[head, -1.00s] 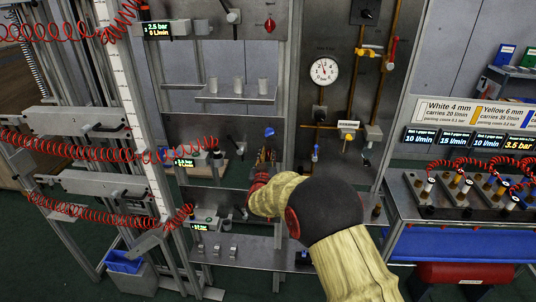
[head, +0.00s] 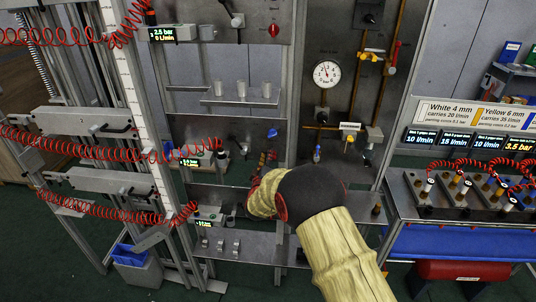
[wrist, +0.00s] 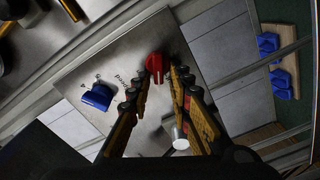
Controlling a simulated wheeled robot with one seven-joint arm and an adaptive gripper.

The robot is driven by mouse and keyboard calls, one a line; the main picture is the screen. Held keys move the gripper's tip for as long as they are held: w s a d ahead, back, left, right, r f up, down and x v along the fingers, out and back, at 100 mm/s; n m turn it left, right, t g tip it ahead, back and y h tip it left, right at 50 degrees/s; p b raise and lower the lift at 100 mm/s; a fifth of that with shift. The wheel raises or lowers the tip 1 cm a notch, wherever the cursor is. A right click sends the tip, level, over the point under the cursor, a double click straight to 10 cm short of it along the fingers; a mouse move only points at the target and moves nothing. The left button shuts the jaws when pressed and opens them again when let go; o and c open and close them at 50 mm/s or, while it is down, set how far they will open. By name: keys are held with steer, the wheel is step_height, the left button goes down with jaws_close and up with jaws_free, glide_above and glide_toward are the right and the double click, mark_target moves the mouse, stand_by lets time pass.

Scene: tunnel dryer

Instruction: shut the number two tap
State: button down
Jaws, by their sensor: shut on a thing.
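A red tap handle (wrist: 155,66) sits on a grey metal panel in the wrist view, between my fingertips. My gripper (wrist: 163,78) is shut on this handle, a finger on each side. A blue tap handle (wrist: 97,97) is on the same panel to the left, apart from my fingers; a small label lies between the two. In the head view my gripper (head: 263,161) is at the middle panel, below a blue handle (head: 272,133); my wrist hides part of the panel there. I cannot read which tap carries number two.
A round gauge (head: 326,74) and copper pipes are on the panel to the right. Red coiled hoses (head: 100,153) hang at the left. A shelf with cups (head: 242,99) is above my gripper. A bench with hose fittings (head: 450,190) stands at the right.

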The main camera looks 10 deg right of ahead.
steer(key=n+p, duration=0.1)
steer(key=n, duration=0.4)
steer(key=shift+a+f+p, duration=0.1)
steer(key=shift+f+p, duration=0.1)
steer(key=shift+p, duration=0.15)
steer(key=shift+n, duration=0.3)
steer(key=c, duration=2)
jaws_free()
steer(key=shift+o, duration=0.4)
steer(key=shift+f, duration=0.1)
steer(key=v, duration=1.2)
